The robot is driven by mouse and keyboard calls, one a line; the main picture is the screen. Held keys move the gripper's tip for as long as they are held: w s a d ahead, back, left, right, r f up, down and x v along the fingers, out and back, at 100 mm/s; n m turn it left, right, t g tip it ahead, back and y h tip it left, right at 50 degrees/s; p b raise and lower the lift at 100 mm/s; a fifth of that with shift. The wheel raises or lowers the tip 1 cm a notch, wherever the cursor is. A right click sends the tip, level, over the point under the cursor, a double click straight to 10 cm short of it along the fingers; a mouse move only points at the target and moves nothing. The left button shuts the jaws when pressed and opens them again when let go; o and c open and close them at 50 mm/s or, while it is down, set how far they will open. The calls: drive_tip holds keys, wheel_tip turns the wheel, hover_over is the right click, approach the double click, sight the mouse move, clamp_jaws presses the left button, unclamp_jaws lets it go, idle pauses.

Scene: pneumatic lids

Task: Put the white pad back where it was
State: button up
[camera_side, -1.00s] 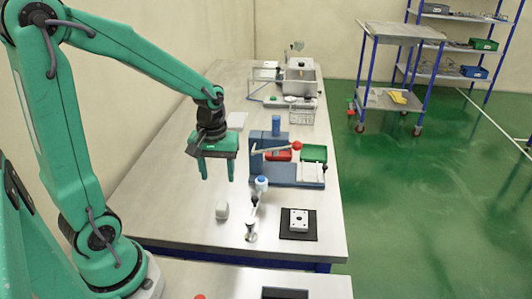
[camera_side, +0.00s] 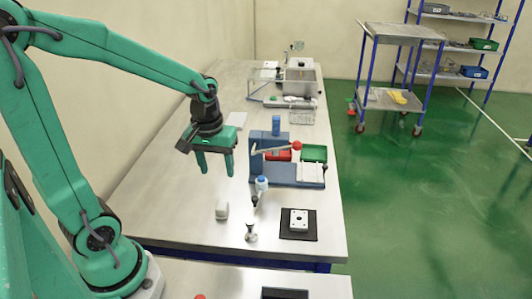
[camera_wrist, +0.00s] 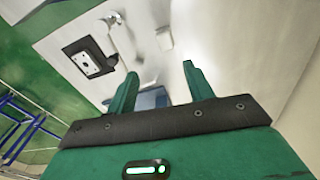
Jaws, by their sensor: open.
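A thin white flat pad (camera_side: 238,120) lies on the steel table beyond my gripper, left of the blue fixture. A small white rounded block (camera_side: 222,211) stands nearer the front; the wrist view also shows it (camera_wrist: 164,39). A white plate with dark holes (camera_side: 299,220) sits on a black mat (camera_side: 289,236) at the front right, also seen in the wrist view (camera_wrist: 85,62). I cannot tell for certain which is the task's pad. My gripper (camera_side: 215,171) is open and empty, pointing down above the table; its two green fingers (camera_wrist: 160,76) show apart.
The blue fixture (camera_side: 300,180) with a red-knobbed lever (camera_side: 296,146), a green tray (camera_side: 314,154) and a blue-capped piece (camera_side: 262,184) stands right of my gripper. A small metal stand (camera_side: 251,236) is at the front. A metal basin (camera_side: 300,78) and wire basket (camera_side: 301,117) stand farther back.

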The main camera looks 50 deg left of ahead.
drive_tip(key=s+d+r+m+t, duration=0.4)
drive_tip(key=s+r+m, duration=0.3)
drive_tip(key=r, duration=0.2)
drive_tip(key=shift+d+r+m+t, duration=0.3)
drive_tip(key=shift+d, duration=0.45)
